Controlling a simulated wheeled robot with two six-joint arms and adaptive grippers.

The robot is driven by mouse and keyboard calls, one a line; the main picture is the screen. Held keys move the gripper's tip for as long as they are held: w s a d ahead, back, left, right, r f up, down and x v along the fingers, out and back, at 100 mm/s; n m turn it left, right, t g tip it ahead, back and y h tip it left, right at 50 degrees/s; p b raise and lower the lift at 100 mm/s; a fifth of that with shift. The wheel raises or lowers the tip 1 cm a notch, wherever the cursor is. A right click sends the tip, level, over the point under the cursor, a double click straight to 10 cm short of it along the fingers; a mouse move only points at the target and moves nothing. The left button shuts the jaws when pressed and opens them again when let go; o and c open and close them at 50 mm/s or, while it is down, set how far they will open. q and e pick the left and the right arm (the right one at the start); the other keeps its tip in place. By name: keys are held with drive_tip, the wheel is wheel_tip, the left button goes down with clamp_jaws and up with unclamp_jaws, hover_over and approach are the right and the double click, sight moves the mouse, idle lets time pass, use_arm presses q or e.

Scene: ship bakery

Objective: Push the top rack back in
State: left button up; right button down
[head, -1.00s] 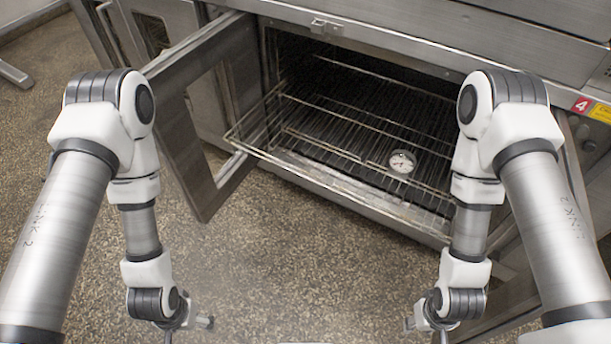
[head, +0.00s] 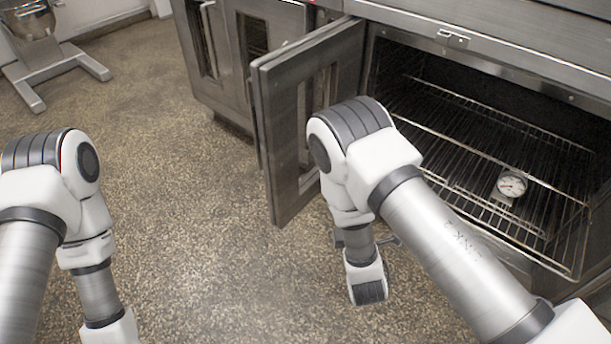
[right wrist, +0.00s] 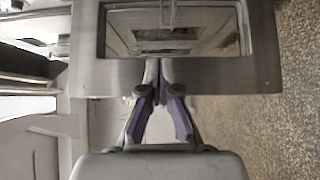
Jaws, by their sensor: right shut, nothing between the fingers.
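The oven's wire top rack (head: 555,262) projects out of the open oven (head: 375,75) in the head view. My right arm covers its left front part. A round dial thermometer (head: 511,184) shows at the rack; I cannot tell which wires carry it. The oven door (head: 292,190) stands open at the left of the opening. My right gripper (right wrist: 152,88) is shut and empty in the right wrist view, facing a steel panel with a window (right wrist: 170,30); contact is unclear. My left gripper is below the head view's edge.
A second oven door with a handle (head: 209,45) stands left of the open one. A mixer on a grey stand (head: 35,75) is at the far left. The speckled floor (head: 180,160) between my arms is clear.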

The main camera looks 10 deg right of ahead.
use_arm(q)
wheel_tip(320, 180, down, 3)
drive_tip(key=b, duration=0.2)
drive_tip(key=shift+d+r+b, duration=0.1)
drive_tip(key=shift+r+b, duration=0.05)
drive_tip(key=shift+b, duration=0.2)
use_arm(e)
drive_tip(key=w+d, duration=0.4)
drive_tip(key=w, duration=0.8)
drive_tip(key=shift+w, duration=0.15)
drive_tip(key=shift+d, duration=0.2)
